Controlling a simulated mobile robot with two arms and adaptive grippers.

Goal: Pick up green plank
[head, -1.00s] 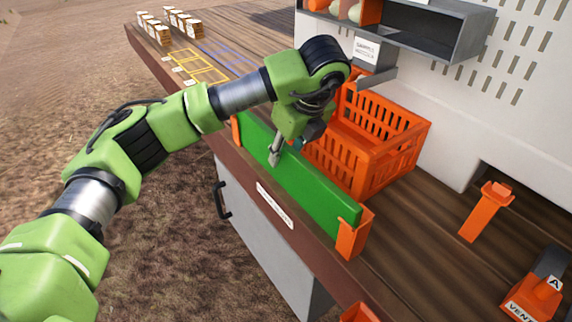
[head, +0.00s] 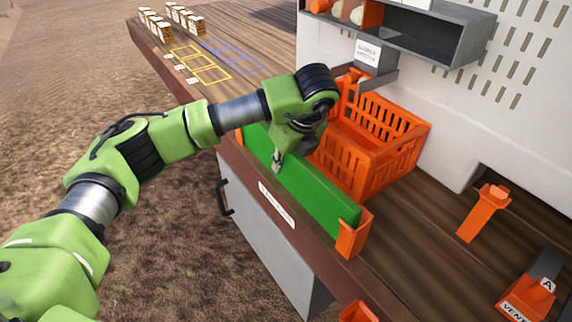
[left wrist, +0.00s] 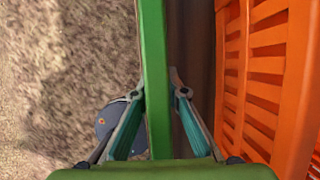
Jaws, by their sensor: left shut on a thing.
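The green plank (head: 315,192) stands on its long edge along the front of the wooden bench, its right end in an orange holder (head: 353,234). My left gripper (head: 277,162) is over the plank's top edge near its middle. In the left wrist view the plank (left wrist: 155,60) runs between the two fingers of my left gripper (left wrist: 158,100), one on each side, shut on it. The plank's left end is partly hidden behind my left arm. My right gripper is not in view.
An orange crate (head: 392,171) stands close behind the plank; its slatted wall shows in the left wrist view (left wrist: 270,70). A grey shelf (head: 455,38) hangs above. Another orange holder (head: 484,212) is at right. Small stacked boxes (head: 155,28) stand at the far left.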

